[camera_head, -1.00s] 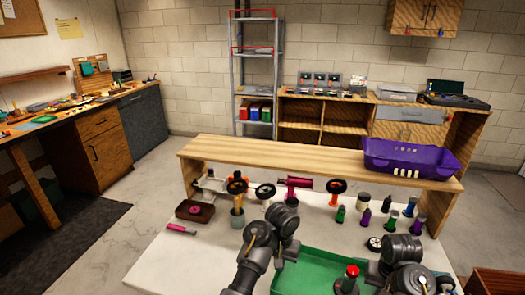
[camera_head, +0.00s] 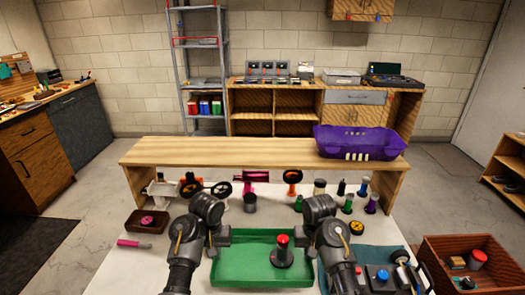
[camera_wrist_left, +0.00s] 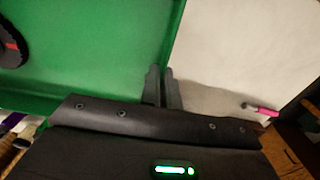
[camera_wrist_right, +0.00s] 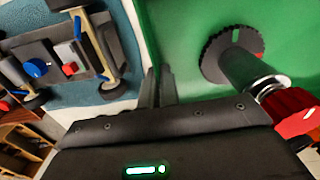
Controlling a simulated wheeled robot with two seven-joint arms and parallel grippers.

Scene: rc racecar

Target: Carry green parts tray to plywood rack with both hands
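The green parts tray (camera_head: 228,267) lies level in front of me, at the bottom middle of the head view. A dark post with a round base and red top (camera_head: 283,254) stands inside it. My left gripper (camera_wrist_left: 163,75) is shut on the tray's left wall. My right gripper (camera_wrist_right: 158,75) is shut on its right wall. I cannot tell whether the tray touches the white table (camera_head: 118,262). A plywood shelf unit (camera_head: 277,128) with open compartments stands at the back wall; a smaller wooden rack (camera_head: 508,172) is at the right edge. I cannot tell which is the plywood rack.
A wooden bench shelf (camera_head: 230,150) crosses the table's far side and bears a purple crate (camera_head: 360,142). Bottles, wheels and a brown dish (camera_head: 147,222) lie before it. A blue mat (camera_head: 393,262) with parts and a wooden box (camera_head: 470,250) are at right.

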